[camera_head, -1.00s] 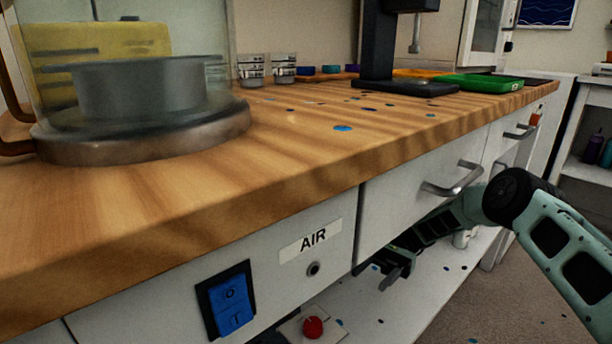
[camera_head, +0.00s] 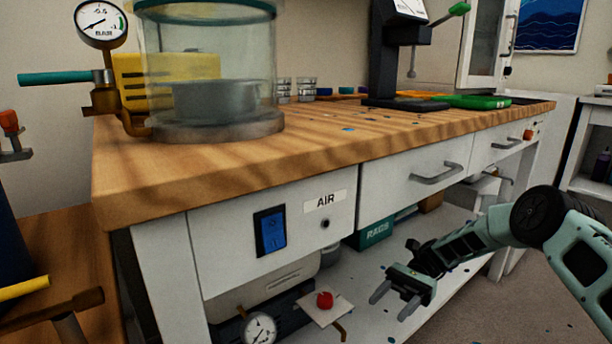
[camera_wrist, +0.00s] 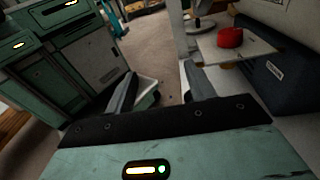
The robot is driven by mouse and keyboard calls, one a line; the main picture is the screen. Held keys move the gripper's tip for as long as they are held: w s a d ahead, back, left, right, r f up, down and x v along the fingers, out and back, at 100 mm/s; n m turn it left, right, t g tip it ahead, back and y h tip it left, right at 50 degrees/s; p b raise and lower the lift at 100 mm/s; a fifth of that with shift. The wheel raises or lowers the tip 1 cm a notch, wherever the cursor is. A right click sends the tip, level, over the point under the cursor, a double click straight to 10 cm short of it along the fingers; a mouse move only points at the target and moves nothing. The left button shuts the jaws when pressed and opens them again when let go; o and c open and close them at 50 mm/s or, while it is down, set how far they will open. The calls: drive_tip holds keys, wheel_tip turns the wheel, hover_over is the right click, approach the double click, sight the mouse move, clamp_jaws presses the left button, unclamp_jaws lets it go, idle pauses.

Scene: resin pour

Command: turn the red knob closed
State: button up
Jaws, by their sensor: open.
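The red knob (camera_head: 324,300) sits on a small white plate (camera_head: 338,312) under the bench, below the AIR label. It also shows at the upper right of the wrist view as a red knob (camera_wrist: 230,37) on its plate (camera_wrist: 213,50). My gripper (camera_head: 394,300) is open and empty, to the right of the knob and apart from it. In the wrist view my gripper's fingers (camera_wrist: 158,90) are spread with nothing between them, and the knob is beyond and right of the right finger.
A pressure gauge (camera_head: 259,328) stands left of the knob. A blue switch (camera_head: 270,231) is on the panel above. A green RAGS box (camera_head: 372,233) sits on the lower shelf behind. The bench top (camera_head: 230,166) overhangs this space. Open floor lies to the right.

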drive_tip(key=s+d+r+n+t+h, duration=1)
drive_tip(key=s+d+r+t+h, duration=0.35)
drive_tip(key=s, duration=0.35)
drive_tip(key=s+a+r+n+g+y+p, duration=0.1)
drive_tip(key=s+a+r+n+g, duration=0.15)
drive_tip(key=s+a+n, duration=0.95)
drive_tip(key=a+r+m+p, duration=0.2)
drive_tip(key=a+r+p, duration=0.1)
drive_tip(key=r+p, duration=1.5)
drive_tip(key=s+a+r+m+p, duration=0.1)
drive_tip(key=a+r+m+p, duration=0.1)
drive_tip(key=r+p, duration=1.7)
drive_tip(key=shift+s+a+t, duration=0.15)
drive_tip(key=shift+a+t, duration=0.15)
drive_tip(key=shift+a, duration=0.2)
